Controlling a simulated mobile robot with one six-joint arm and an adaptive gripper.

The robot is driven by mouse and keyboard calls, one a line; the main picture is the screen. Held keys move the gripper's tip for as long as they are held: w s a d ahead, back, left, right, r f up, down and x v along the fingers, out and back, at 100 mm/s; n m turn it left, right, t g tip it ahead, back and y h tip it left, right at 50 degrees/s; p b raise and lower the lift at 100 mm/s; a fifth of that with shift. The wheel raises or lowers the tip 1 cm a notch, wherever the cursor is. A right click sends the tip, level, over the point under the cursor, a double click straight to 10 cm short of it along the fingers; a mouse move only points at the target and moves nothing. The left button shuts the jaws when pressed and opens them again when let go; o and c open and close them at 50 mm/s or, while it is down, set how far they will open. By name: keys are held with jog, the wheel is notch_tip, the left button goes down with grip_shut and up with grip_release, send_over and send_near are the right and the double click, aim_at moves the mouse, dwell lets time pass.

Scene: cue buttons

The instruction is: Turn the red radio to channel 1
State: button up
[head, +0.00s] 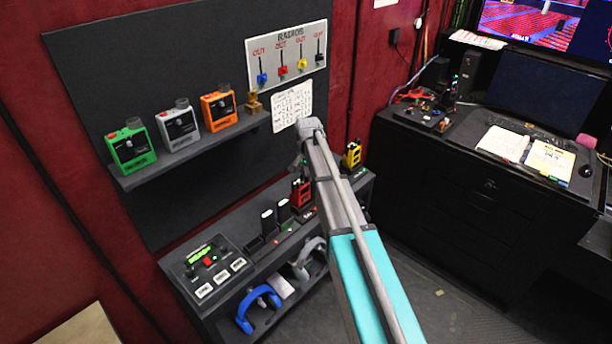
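The red radio (301,195) stands upright on the lower console, just left of my arm. It is small in the head view, and its channel setting cannot be read. My arm reaches up across the middle of the picture and passes close in front of the radio's right side. My gripper cannot be made out; only grey and turquoise arm parts show. Whether anything touches the red radio cannot be told.
A yellow radio (352,155) stands right of my arm. Green (132,148), grey (179,126) and orange (218,108) radios sit on the upper shelf (190,150). Blue headphones (257,308) lie below. A black desk (440,165) stands at right, with open floor before it.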

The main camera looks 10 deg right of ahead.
grip_shut()
jog(key=shift+n, duration=2)
jog(key=o, duration=0.7)
grip_release()
jog(key=shift+m, duration=0.3)
